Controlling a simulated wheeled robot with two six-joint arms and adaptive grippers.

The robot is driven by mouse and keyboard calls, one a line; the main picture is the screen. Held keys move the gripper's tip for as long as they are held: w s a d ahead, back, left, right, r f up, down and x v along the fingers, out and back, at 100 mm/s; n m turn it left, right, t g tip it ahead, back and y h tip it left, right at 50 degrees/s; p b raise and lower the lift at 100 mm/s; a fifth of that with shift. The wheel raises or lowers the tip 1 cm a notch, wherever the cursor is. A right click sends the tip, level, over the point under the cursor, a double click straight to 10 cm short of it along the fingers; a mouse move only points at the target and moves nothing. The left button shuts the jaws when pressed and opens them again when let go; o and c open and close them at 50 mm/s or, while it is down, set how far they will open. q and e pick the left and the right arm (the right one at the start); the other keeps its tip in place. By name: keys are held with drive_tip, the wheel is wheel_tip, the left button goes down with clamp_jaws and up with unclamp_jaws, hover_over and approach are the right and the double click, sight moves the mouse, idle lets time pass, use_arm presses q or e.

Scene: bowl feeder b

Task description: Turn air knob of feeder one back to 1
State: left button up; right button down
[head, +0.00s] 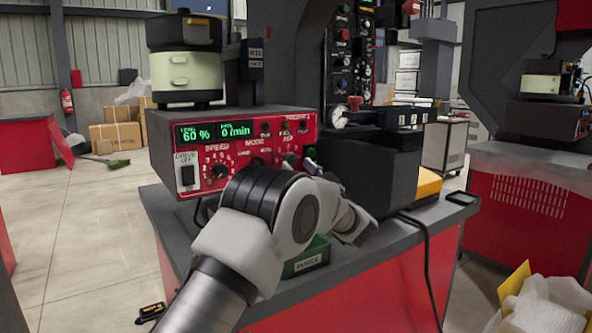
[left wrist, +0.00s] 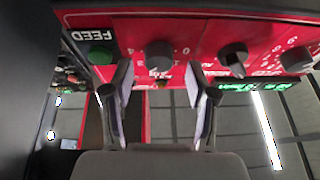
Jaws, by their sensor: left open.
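The red control panel (head: 240,150) of the feeder stands in the middle of the head view, its displays reading 60 % and 0/min. In the left wrist view the panel appears upside down. There a dark knob with digits around it (left wrist: 158,56), next to the green FEED button (left wrist: 100,56), appears to be the air knob; its exact setting is not readable. My left gripper (left wrist: 161,85) is open, its two fingers apart on either side of this knob, with nothing held. In the head view my left arm covers the panel's lower right. My right gripper is not in view.
The mode knob (left wrist: 233,58) and speed knob (head: 219,171) sit along the panel beside that knob. A green box (head: 306,258) lies on the bench below my arm. A black cable (head: 427,255) hangs over the bench's front. Open floor lies at left.

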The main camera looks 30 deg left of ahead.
use_arm(q)
drive_tip(key=shift+x, duration=0.8)
drive_tip(key=shift+r, duration=0.1)
clamp_jaws()
drive_tip(key=shift+w+d+n+g, duration=0.1)
drive_tip(key=shift+n+g, duration=0.2)
drive_tip(key=shift+n, duration=0.3)
drive_tip(key=n+g+p, duration=0.1)
drive_tip(key=n, duration=0.1)
drive_tip(key=n+g+p, duration=0.1)
drive_tip(key=n, duration=0.2)
drive_tip(key=shift+w+r+g+y, duration=0.1)
drive_tip(key=shift+r+g+y, duration=0.05)
drive_tip(key=shift+g+y, duration=0.2)
drive_tip(key=n+g+p, duration=0.1)
drive_tip(key=n, duration=0.2)
drive_tip(key=n+g+h+p, duration=0.1)
drive_tip(key=n+g, duration=0.1)
drive_tip(key=n, duration=0.2)
drive_tip(key=shift+w+d+r, duration=0.1)
drive_tip(key=shift+r, duration=0.05)
drive_tip(key=n+h+p, duration=0.1)
drive_tip(key=n, duration=0.1)
drive_tip(key=n+g+h, duration=0.1)
drive_tip(key=n, duration=0.2)
drive_tip(key=shift+r+p, duration=0.1)
drive_tip(key=shift+p, duration=0.25)
drive_tip(key=shift+n+h+p, duration=0.3)
drive_tip(key=shift+n+h, duration=0.25)
drive_tip(key=shift+n, duration=1.05)
